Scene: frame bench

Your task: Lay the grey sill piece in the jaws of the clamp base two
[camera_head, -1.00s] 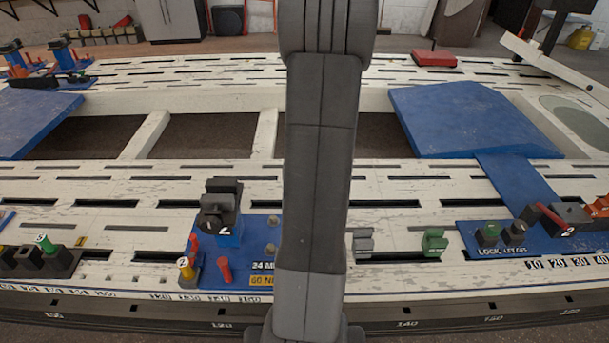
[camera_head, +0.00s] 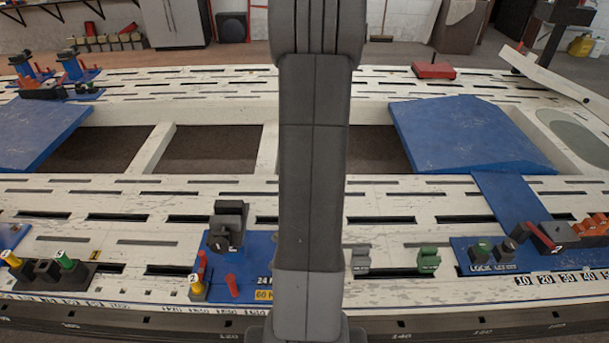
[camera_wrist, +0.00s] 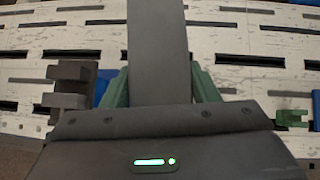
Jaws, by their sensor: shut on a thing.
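The grey sill piece (camera_wrist: 158,45) is a long flat bar in the wrist view. It stands up the picture from between the green fingers of my gripper (camera_wrist: 160,88), which is shut on it. Its far end is cut off by the top edge. In the head view my arm hides the gripper and the piece. A dark clamp base (camera_head: 228,222), with a mark that looks like a 2, stands on a blue plate left of my arm. A dark clamp shows left of my gripper in the wrist view (camera_wrist: 72,82), apart from the piece; it looks like the same one.
Red pegs (camera_head: 232,285) and a yellow peg (camera_head: 197,287) stand beside the clamp base. Small grey (camera_head: 361,261) and green (camera_head: 428,260) blocks stand right of my arm. Another dark fixture (camera_head: 550,236) sits farther right. The slotted white bench (camera_head: 410,200) has bare stretches between them.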

